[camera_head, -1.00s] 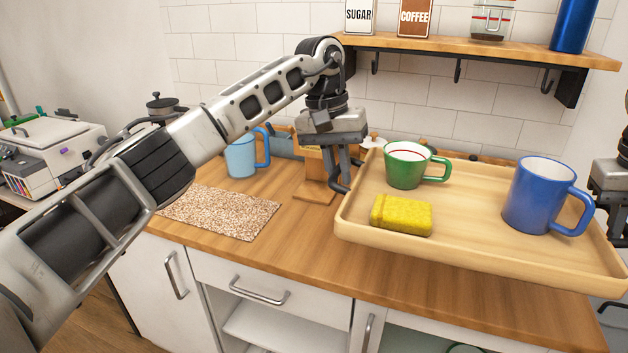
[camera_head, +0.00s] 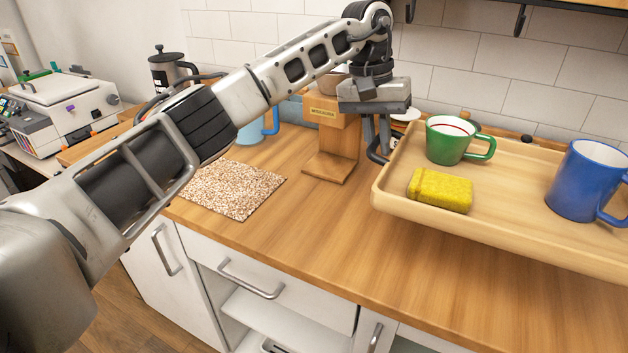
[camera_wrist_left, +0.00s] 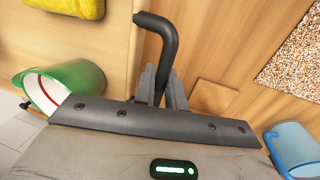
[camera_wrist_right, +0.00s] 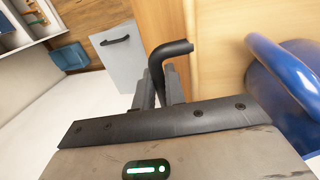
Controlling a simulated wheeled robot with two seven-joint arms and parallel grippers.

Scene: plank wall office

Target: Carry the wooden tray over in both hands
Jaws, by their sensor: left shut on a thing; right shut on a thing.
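The wooden tray (camera_head: 515,180) is a pale, shallow, rimmed tray at the right of the head view, with its right end cut off. A green mug (camera_head: 447,142), a yellow sponge (camera_head: 440,190) and a blue mug (camera_head: 583,182) stand on it. My left gripper (camera_head: 377,145) is shut on the tray's black left handle, which shows in the left wrist view (camera_wrist_left: 160,35). My right gripper (camera_wrist_right: 159,92) is shut on the other black handle (camera_wrist_right: 170,50), beside the blue mug. The right gripper is outside the head view. The tray appears raised above the counter; the gap is hard to judge.
The wooden counter (camera_head: 300,240) is bare in front of the tray. A speckled mat (camera_head: 232,190), a wooden stand (camera_head: 332,150) and a light-blue mug (camera_head: 250,132) are to the left. A printer-like machine (camera_head: 65,110) stands at far left. A tiled wall closes the back.

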